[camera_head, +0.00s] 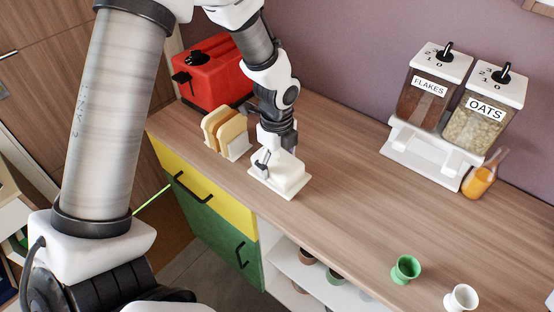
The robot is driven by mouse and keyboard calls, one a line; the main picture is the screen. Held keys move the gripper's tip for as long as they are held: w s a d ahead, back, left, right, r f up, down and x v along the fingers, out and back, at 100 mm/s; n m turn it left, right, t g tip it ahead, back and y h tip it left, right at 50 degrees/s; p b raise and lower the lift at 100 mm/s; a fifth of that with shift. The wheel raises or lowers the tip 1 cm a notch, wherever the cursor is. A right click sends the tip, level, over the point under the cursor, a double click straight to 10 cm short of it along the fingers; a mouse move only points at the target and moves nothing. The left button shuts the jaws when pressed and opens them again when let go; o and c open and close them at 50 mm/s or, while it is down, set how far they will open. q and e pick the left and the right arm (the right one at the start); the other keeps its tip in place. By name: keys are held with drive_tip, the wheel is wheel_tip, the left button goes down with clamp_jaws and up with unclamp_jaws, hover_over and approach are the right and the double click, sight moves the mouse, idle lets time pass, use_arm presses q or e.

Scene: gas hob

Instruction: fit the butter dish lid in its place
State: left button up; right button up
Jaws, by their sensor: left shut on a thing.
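The butter dish is white and sits on the wooden counter, left of the middle. Its base (296,191) shows as a flat white rim. The butter dish lid (289,174), a white rounded block, is over the base and looks roughly lined up with it. My left gripper (268,160) comes down from above and is shut on the lid's top. The gripper hides the far part of the lid. I cannot tell whether the lid rests fully on the base. My right gripper is not in view.
A toast rack (240,146) with bread slices stands close left of the dish, a red toaster (213,72) behind it. A cereal dispenser (437,120) and a juice carafe (482,177) stand right. A green egg cup (405,269) and white egg cup (461,298) stand near the front. The counter's middle is clear.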

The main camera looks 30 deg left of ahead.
use_arm(q)
drive_tip(key=shift+s+f, duration=0.2)
drive_tip(key=shift+f, duration=0.05)
drive_tip(key=o, duration=1.4)
drive_tip(key=shift+o, duration=1.3)
drive_tip(key=shift+w+f, duration=0.1)
drive_tip(key=shift+w, duration=0.1)
drive_tip(key=shift+a, duration=0.1)
wheel_tip(320, 180, up, 12)
drive_tip(key=shift+r, duration=0.1)
